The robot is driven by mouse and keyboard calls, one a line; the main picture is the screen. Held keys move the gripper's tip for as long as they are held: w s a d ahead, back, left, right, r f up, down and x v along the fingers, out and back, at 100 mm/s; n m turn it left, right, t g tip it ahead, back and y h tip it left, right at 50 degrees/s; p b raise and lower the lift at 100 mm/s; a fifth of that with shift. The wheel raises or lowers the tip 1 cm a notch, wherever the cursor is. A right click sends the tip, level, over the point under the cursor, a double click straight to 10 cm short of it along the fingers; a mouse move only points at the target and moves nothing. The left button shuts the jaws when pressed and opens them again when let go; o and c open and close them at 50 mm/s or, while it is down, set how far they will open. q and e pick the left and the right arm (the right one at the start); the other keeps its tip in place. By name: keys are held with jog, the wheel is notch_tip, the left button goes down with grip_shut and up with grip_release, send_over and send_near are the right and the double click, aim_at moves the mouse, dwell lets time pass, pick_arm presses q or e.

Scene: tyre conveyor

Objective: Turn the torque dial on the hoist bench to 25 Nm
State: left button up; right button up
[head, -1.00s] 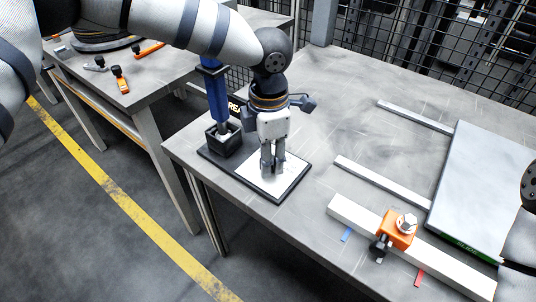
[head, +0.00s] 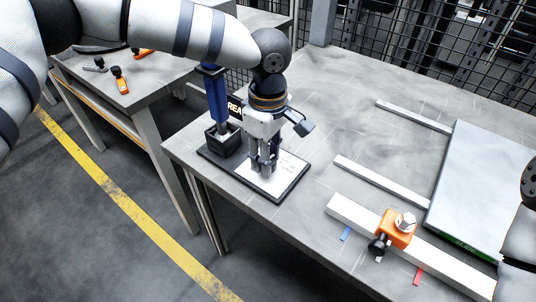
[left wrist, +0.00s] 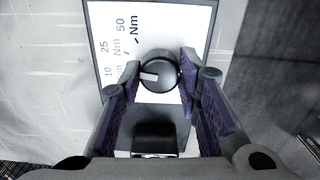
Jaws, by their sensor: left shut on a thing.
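The torque dial (left wrist: 160,74) is a round black knob with a white pointer mark, on a white panel (left wrist: 160,22) printed with 10, 25 and 50 Nm. In the left wrist view the pointer points left, roughly towards the 10 Nm label, below the 25 Nm label. My left gripper (left wrist: 161,72) has one finger on each side of the dial and is shut on it. In the head view the left gripper (head: 262,170) points down over the white panel (head: 285,178) and hides the dial. My right gripper is out of view.
A black holder (head: 223,138) with a blue tool (head: 216,96) stands close left of my gripper. An orange clamp block (head: 396,229) sits on a white rail to the right. A grey plate (head: 485,185) lies beyond. The bench's middle is clear.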

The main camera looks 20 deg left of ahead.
pick_arm(q)
jog(key=shift+f+m, duration=0.1)
jog(key=shift+m, duration=0.9)
jog(key=o, duration=1.1)
jog(key=shift+o, duration=0.2)
notch_tip(320, 180, up, 12)
